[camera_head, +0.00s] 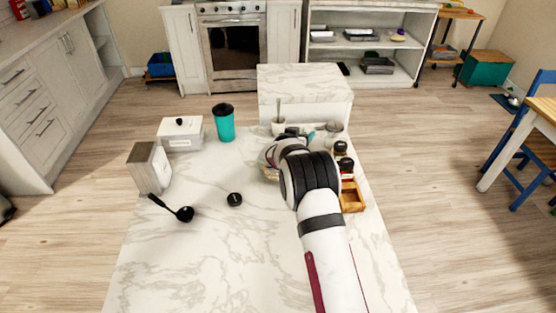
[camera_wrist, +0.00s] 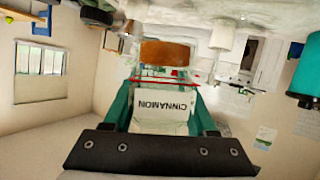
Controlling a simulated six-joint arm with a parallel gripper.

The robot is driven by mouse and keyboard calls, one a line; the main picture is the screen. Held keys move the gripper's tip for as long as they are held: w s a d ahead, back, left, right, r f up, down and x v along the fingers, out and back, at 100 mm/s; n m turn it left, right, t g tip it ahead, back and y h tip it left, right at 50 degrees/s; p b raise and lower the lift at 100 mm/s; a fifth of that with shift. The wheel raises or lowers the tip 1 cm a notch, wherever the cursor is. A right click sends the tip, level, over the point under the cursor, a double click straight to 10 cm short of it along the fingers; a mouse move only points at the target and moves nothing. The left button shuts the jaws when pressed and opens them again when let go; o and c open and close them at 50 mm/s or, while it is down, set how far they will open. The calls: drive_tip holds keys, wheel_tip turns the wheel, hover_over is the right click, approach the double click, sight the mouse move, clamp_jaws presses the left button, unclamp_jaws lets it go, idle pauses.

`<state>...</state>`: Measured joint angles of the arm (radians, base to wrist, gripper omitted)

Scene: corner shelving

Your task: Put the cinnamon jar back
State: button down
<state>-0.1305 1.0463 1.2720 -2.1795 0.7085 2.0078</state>
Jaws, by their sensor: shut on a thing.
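The cinnamon jar (camera_wrist: 162,103) is in the wrist view, with a white label whose word CINNAMON reads upside down. A brown band (camera_wrist: 168,52) shows at the jar's end farther from my gripper. My gripper (camera_wrist: 163,88) is shut on the jar, a teal finger on each side. In the head view my arm hides the jar and fingers, at the far right part of the marble counter (camera_head: 230,265). A small wooden rack (camera_head: 352,197) stands right of my arm. Dark-lidded jars (camera_head: 345,164) stand just behind it, partly hidden.
A raised marble block (camera_head: 305,85) stands at the back, with cups in front of it. A teal tumbler (camera_head: 225,125), white box (camera_head: 181,135), grey box (camera_head: 149,165), black ladle (camera_head: 184,214) and round black lid (camera_head: 234,199) are at left. The front counter is clear.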

wheel_tip(320, 180, up, 3)
drive_tip(key=shift+f, duration=0.1)
idle(0.4)
